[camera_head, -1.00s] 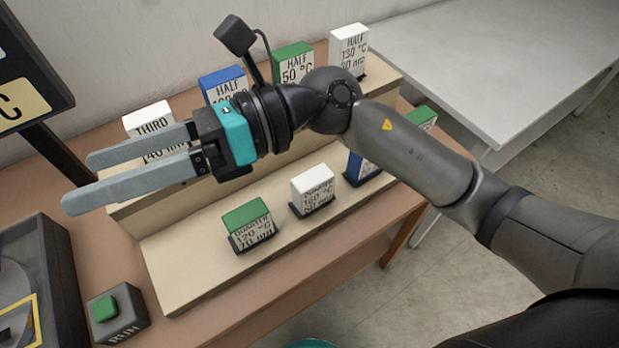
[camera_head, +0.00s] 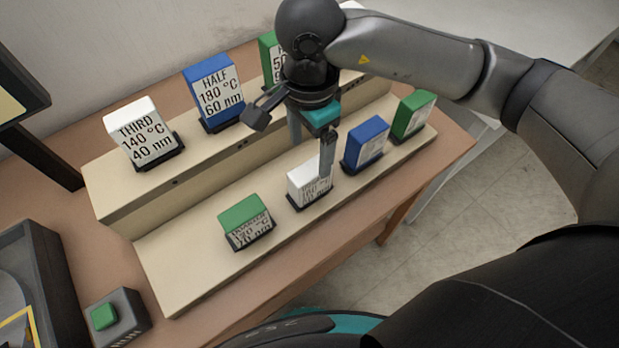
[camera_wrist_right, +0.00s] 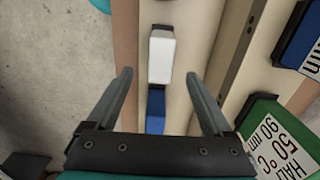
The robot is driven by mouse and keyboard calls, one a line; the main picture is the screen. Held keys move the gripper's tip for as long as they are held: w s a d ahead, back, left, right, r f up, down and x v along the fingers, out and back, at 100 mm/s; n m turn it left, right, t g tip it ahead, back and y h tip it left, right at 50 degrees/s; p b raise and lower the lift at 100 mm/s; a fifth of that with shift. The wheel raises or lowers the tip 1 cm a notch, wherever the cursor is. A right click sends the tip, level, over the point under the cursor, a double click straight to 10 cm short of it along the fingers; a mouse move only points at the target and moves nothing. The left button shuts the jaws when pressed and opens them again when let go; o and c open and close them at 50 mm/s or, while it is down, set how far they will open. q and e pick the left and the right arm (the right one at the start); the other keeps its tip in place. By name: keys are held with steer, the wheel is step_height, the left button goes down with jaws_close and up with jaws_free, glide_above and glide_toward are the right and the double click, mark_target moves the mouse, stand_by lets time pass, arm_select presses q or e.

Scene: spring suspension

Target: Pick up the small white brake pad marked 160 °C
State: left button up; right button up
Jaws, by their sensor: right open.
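The small white brake pad (camera_head: 303,188) stands in a dark holder on the lower front step of the rack. In the head view a finger covers part of its label, so I cannot read it fully now. In the right wrist view the white pad (camera_wrist_right: 161,58) lies ahead of the jaws, between the lines of the two fingers. My right gripper (camera_head: 311,160) points down above the pad, open and empty. In the wrist view its fingers (camera_wrist_right: 158,74) are wide apart. My left gripper is not in view.
On the same step stand a green pad (camera_head: 246,220) to the left, a blue pad (camera_head: 366,142) and another green pad (camera_head: 411,115) to the right. Larger white (camera_head: 141,133), blue (camera_head: 213,92) and green blocks stand on the upper step. A green button box (camera_head: 117,315) sits at lower left.

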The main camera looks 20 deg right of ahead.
mark_target(310, 179)
step_height(310, 179, down, 11)
steer(key=shift+w+r+p, duration=0.1)
steer(key=shift+r+p, duration=0.1)
steer(key=shift+p, duration=0.15)
steer(key=shift+c, duration=0.2)
jaws_close()
stand_by(0.6)
